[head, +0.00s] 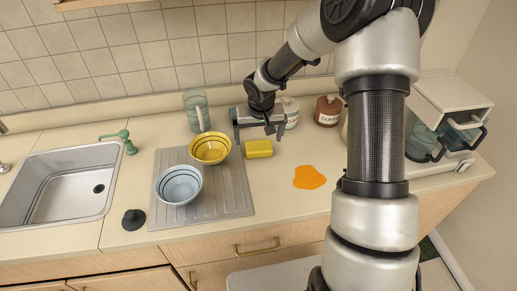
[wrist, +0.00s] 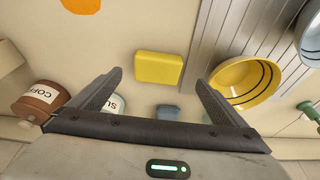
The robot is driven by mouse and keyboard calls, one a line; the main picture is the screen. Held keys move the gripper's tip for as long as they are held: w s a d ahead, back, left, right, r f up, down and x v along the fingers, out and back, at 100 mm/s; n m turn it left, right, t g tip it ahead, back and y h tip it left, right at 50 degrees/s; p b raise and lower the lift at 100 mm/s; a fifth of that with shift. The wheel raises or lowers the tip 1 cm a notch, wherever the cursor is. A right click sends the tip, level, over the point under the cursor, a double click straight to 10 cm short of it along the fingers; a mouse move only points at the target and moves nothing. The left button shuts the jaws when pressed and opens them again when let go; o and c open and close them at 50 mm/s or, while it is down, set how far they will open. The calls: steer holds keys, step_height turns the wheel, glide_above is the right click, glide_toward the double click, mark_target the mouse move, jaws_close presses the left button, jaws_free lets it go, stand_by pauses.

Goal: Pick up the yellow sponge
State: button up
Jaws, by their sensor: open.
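The yellow sponge (head: 259,148) lies flat on the counter, just right of the grey drainboard. In the wrist view the sponge (wrist: 159,67) is ahead of the fingers and between their lines, with counter showing around it. My gripper (head: 258,137) hangs above and behind the sponge in the head view, and it also shows in the wrist view (wrist: 158,82). Its two fingers are wide apart with nothing between them. The sponge is not touched, as far as the wrist view shows.
A yellow bowl (head: 210,148) stands close left of the sponge, with a blue bowl (head: 179,185) on the drainboard (head: 232,196). A brown coffee canister (head: 328,111) and a white canister (head: 291,112) stand behind. An orange spill (head: 309,177) lies to the right. The front counter is clear.

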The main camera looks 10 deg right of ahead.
mark_target(259, 146)
steer(key=shift+w+d+p+x, duration=0.1)
steer(key=shift+w+p+x, duration=0.1)
steer(key=shift+x, duration=1.4)
steer(key=shift+w+d+p+x, duration=0.15)
steer(key=shift+x, duration=1.45)
steer(key=shift+r, duration=0.1)
steer(key=c, duration=1.1)
step_height(259, 146, up, 10)
steer(key=shift+r, duration=0.1)
